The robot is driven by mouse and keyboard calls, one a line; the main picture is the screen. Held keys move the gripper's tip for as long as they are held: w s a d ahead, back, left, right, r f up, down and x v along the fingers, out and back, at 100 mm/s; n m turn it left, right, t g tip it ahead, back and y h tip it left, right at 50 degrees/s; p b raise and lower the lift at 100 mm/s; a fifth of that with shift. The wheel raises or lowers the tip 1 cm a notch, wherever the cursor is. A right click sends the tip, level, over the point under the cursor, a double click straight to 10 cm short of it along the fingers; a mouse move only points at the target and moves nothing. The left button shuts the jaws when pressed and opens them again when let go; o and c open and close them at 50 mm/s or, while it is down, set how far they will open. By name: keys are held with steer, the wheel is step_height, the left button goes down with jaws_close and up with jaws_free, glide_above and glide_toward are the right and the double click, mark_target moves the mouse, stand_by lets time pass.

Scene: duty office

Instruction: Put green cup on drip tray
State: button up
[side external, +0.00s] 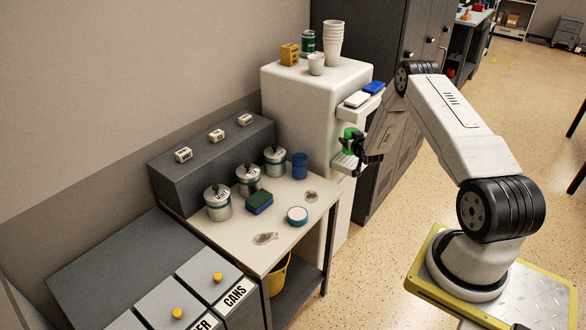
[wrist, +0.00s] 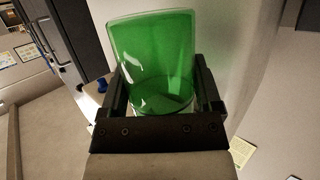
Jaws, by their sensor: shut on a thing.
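The green cup (side external: 349,134) is translucent and is held at the front of the white dispenser (side external: 285,95). In the wrist view the green cup (wrist: 155,50) stands between the two dark fingers of my gripper (wrist: 160,90), which is shut on its sides. In the side view my gripper (side external: 353,146) partly covers the cup. The drip tray (side external: 343,164) is a pale shelf low on the dispenser's front, just below the cup. I cannot tell whether the cup's base touches it.
Stacked white cups (side external: 333,42) stand on the dispenser. The nearby table holds lidded canisters (side external: 217,203), a blue cup (side external: 300,166) and a sponge (side external: 259,202). Dark lockers (side external: 360,35) stand behind.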

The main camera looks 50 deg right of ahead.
mark_target(352, 154)
steer(key=shift+f, duration=2.4)
steer(key=shift+f, duration=0.1)
steer(key=o, duration=1)
steer(key=shift+s+a, duration=0.1)
steer(key=shift+s+a+r, duration=0.25)
steer(key=shift+s+r, duration=0.05)
steer(key=shift+v, duration=5.5)
